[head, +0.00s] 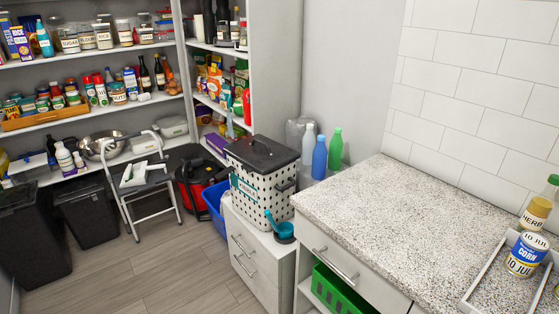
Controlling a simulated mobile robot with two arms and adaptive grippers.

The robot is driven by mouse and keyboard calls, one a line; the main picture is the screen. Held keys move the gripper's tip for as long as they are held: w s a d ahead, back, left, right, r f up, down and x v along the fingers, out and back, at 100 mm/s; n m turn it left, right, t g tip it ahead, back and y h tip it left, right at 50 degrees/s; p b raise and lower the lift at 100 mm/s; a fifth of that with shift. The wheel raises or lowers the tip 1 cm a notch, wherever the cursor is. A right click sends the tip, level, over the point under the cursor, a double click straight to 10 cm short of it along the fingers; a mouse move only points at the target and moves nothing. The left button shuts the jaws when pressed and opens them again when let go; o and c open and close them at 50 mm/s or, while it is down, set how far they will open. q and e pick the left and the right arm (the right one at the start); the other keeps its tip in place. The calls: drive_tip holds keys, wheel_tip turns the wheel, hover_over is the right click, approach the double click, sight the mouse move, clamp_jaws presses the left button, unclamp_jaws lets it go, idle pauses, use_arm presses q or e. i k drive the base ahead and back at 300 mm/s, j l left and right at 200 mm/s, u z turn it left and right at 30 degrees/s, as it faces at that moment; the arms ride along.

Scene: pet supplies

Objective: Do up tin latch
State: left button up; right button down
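A white tin with black dots (283,208) stands on a low white drawer cabinet in the middle of the view. Its black lid (258,153) is on top, with a small knob or handle. A teal-edged label is on its left face. A dark fitting (285,186) shows on its right face; I cannot tell whether it is a latch or a handle, or whether it is fastened. A teal scoop (271,218) is by the tin's front corner. Neither of my grippers is in view.
A speckled counter (370,220) right of the tin is mostly clear, with a tray (479,292) and a corn can (526,254) at right. A step stool (147,181), red vacuum (195,187) and black bins (30,235) are left.

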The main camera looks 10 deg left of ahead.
sight(226, 172)
drive_tip(key=i+j, duration=0.15)
drive_tip(key=j, duration=0.15)
drive_tip(key=i+j+z, duration=0.1)
drive_tip(key=j, duration=0.25)
drive_tip(key=i+j, duration=0.4)
drive_tip(key=j, duration=0.2)
drive_tip(key=i+j+z, duration=0.1)
drive_tip(key=j, duration=0.25)
